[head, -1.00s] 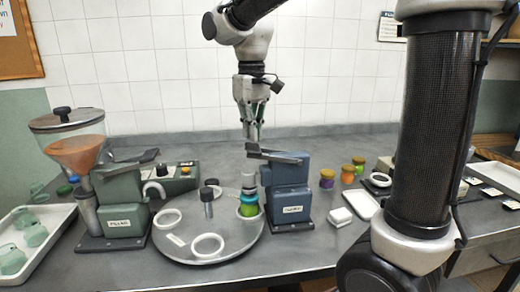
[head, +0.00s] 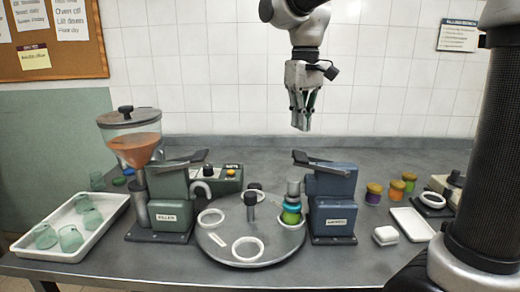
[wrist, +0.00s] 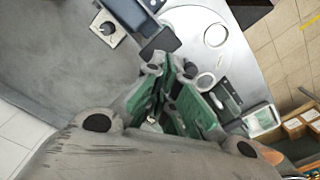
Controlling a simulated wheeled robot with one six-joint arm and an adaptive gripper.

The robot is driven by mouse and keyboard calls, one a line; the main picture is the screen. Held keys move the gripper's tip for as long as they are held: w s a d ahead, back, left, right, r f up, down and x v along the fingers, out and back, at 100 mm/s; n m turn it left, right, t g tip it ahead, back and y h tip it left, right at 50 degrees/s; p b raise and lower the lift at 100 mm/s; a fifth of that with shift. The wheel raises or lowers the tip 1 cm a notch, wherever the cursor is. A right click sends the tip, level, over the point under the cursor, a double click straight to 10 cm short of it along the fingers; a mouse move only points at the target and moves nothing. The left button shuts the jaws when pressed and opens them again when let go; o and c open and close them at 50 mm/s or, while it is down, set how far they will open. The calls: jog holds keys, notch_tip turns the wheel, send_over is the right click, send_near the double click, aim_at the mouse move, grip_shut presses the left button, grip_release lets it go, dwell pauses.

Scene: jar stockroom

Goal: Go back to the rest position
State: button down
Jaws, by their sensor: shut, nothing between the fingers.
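My gripper (head: 303,122) hangs high over the back of the bench in the head view, pointing down, with its fingers together and nothing between them. It is above the blue capping machine (head: 331,200) and clear of everything below. In the wrist view the closed green-padded fingers (wrist: 172,100) point toward the bench, with the turntable (wrist: 196,30) beyond them. A jar with green contents (head: 291,213) sits on the turntable's right side beneath the blue machine's head.
The filler machine (head: 168,200) with its orange-filled hopper (head: 133,145) stands left of the turntable (head: 245,262). A white tray (head: 100,237) of greenish glass jars is at far left. Several lidded jars (head: 374,193) and a small white tray (head: 412,224) are right.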

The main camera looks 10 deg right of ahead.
jog(key=f, duration=0.2)
jog(key=s+f, duration=0.1)
jog(key=shift+d+f, duration=0.3)
jog(key=s+d+f+m+t, duration=0.2)
jog(key=s+d, duration=0.5)
jog(key=s, duration=0.2)
jog(key=s+d+f+m+t, duration=0.1)
jog(key=s+d+f+t, duration=0.1)
jog(key=s+d, duration=0.5)
jog(key=shift+s+d+f+m, duration=0.15)
jog(key=shift+s+d+m, duration=0.25)
jog(key=shift+s, duration=0.8)
